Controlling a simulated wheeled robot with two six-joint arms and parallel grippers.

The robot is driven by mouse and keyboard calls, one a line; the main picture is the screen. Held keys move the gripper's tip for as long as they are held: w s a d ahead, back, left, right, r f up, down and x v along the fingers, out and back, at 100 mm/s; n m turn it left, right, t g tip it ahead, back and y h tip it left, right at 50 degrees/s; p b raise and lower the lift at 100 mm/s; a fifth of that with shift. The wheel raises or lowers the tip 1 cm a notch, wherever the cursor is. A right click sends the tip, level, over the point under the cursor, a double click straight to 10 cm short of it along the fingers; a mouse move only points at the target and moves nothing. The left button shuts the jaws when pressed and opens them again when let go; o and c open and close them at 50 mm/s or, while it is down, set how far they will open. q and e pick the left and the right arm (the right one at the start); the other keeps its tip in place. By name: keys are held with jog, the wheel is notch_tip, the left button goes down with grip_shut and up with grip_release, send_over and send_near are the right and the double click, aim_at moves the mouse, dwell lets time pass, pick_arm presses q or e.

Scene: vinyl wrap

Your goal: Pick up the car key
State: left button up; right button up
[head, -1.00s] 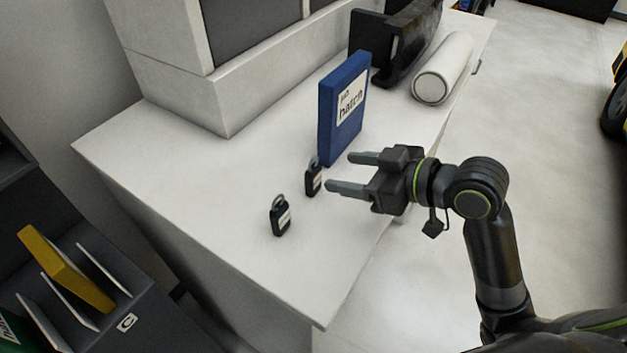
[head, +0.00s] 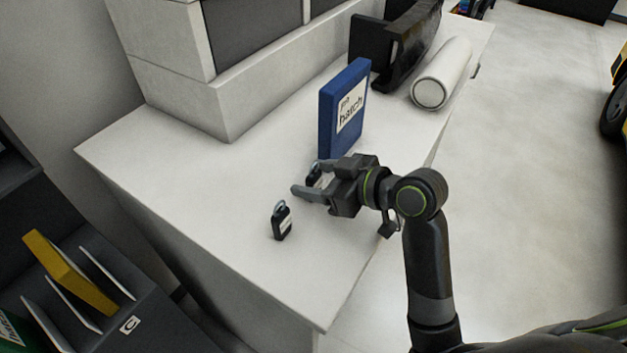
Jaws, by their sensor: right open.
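Two small black car keys with pale labels stand on the white counter (head: 215,190). The nearer car key (head: 282,222) is in full view, just left of and below my right gripper. The farther car key (head: 313,176) is partly hidden; it shows between the fingers of my right gripper (head: 306,178). The gripper is open and points left, its fingers on either side of that key. I cannot tell whether a finger touches it. My left gripper is not in view.
A blue box (head: 343,108) labelled "hatch" stands just behind the gripper. A white roll (head: 442,72) and a black bracket-like part (head: 408,42) lie farther back. A dark shelf with a yellow binder (head: 68,272) is at lower left.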

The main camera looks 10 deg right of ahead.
jog(key=shift+w+a+f, duration=0.15)
jog(key=shift+w, duration=0.1)
jog(key=c, duration=1.1)
jog(key=shift+o, duration=0.2)
jog(key=shift+r, duration=5.05)
